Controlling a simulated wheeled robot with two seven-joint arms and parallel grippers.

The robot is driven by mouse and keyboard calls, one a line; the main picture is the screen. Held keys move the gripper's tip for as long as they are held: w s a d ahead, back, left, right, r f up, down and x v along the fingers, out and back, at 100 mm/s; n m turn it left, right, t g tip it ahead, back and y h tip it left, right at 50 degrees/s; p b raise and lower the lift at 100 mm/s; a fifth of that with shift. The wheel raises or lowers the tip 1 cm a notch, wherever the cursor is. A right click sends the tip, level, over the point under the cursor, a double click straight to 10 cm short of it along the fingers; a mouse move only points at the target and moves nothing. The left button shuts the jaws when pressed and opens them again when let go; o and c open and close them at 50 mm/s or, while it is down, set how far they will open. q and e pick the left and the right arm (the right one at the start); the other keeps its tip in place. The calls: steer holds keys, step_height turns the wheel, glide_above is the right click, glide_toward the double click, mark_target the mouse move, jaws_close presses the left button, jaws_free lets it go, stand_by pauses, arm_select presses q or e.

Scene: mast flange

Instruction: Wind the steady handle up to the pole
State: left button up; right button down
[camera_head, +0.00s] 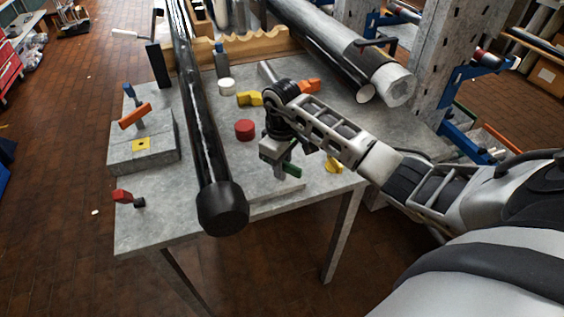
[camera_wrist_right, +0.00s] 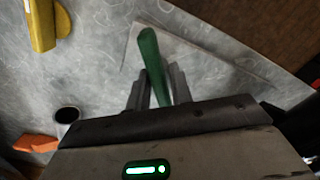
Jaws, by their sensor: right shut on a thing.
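The black pole (camera_head: 203,125) runs lengthwise over the grey table in the head view, its thick black end (camera_head: 222,207) reaching past the front edge. My right gripper (camera_head: 285,168) is low over the table, to the right of the pole and apart from it. It is shut on a green handle (camera_head: 293,171). In the right wrist view the green handle (camera_wrist_right: 152,60) stands between the two fingers (camera_wrist_right: 156,88), its upper end sticking out beyond them. I cannot tell for sure that this green handle is the steady's. Its lower part is hidden by the gripper. My left gripper is not in view.
A red knob (camera_head: 245,130), a yellow handle (camera_head: 249,98) and a white cylinder (camera_head: 227,86) stand between pole and arm. An orange handle (camera_head: 134,115) on a grey block is left of the pole. A grey pipe (camera_head: 335,55) lies at the back right.

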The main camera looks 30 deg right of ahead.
steer(key=c, duration=1.4)
jaws_free()
steer(key=shift+w, duration=0.1)
steer(key=shift+o, duration=0.2)
steer(key=shift+r, duration=2.5)
